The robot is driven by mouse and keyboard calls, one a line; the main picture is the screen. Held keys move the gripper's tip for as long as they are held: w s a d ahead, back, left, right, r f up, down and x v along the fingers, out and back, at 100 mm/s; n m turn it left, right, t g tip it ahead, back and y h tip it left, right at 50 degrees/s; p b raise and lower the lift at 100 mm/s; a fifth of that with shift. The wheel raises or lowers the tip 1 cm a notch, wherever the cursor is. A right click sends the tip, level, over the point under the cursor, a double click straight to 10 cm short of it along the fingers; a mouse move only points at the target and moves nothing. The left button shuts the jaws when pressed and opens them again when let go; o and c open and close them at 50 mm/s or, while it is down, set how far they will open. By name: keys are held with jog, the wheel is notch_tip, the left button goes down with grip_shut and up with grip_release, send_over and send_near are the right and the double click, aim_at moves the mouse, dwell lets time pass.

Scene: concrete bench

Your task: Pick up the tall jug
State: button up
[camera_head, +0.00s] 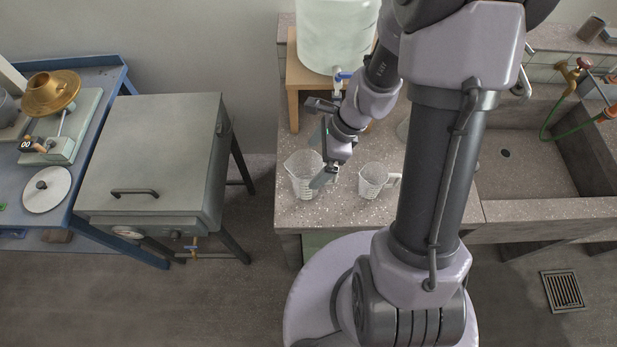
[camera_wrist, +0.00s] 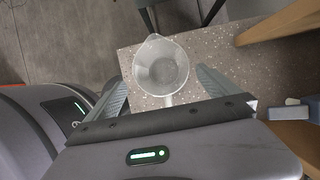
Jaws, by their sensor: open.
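The tall jug (camera_head: 303,175) is clear and stands upright on the speckled bench near its front left corner. A shorter clear jug (camera_head: 374,180) stands to its right, its handle pointing right. My gripper (camera_head: 324,166) is open and empty, close to the right side of the tall jug in the head view. In the wrist view the tall jug (camera_wrist: 160,62) shows from above, ahead of and between the open fingers (camera_wrist: 160,82). Its handle points toward my gripper. I cannot tell whether any finger touches it.
A large translucent tank (camera_head: 335,35) with a blue-handled tap sits on a wooden stand (camera_head: 292,95) behind the jugs. A sink (camera_head: 530,165) lies to the right. A grey cabinet (camera_head: 155,150) stands left, across a floor gap. The bench edge is close to the tall jug.

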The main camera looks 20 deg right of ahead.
jog(key=b, duration=0.3)
send_over(306, 170)
jog(key=s+a, duration=0.1)
jog(key=s, duration=0.3)
jog(key=f, duration=0.6)
jog(key=shift+w+a, duration=0.1)
jog(key=shift+w, duration=0.15)
jog(key=shift+r, duration=0.1)
jog(key=c, duration=1.4)
